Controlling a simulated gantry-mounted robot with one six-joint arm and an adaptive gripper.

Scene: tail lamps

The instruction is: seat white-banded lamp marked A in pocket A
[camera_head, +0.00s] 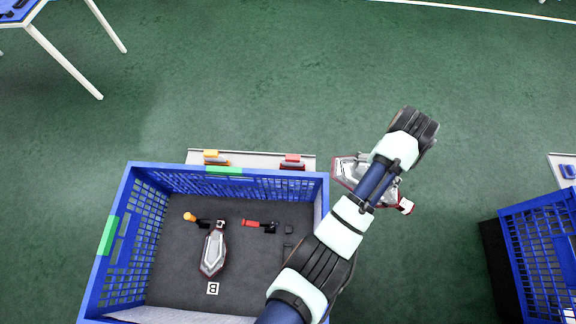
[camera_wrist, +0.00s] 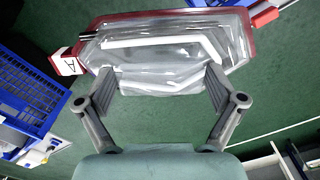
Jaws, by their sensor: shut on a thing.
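The lamp marked A (camera_wrist: 165,50) is a clear housing with a white band and a dark red edge. Its white tag with the letter A (camera_wrist: 68,65) is at the left in the wrist view. My gripper (camera_wrist: 160,88) is shut on the lamp's near edge, one finger at each side. In the head view the lamp (camera_head: 346,170) is held just right of the blue crate (camera_head: 322,200), partly hidden by my arm. Pocket A is not clearly visible; my arm covers the crate's right part.
In the crate, a second lamp (camera_head: 214,250) lies on the dark insert above a B label (camera_head: 212,288). Orange (camera_head: 190,216) and red (camera_head: 255,223) connectors lie beside it. A ledge (camera_head: 250,158) runs behind the crate. Another blue crate (camera_head: 540,235) stands at right, with green floor between.

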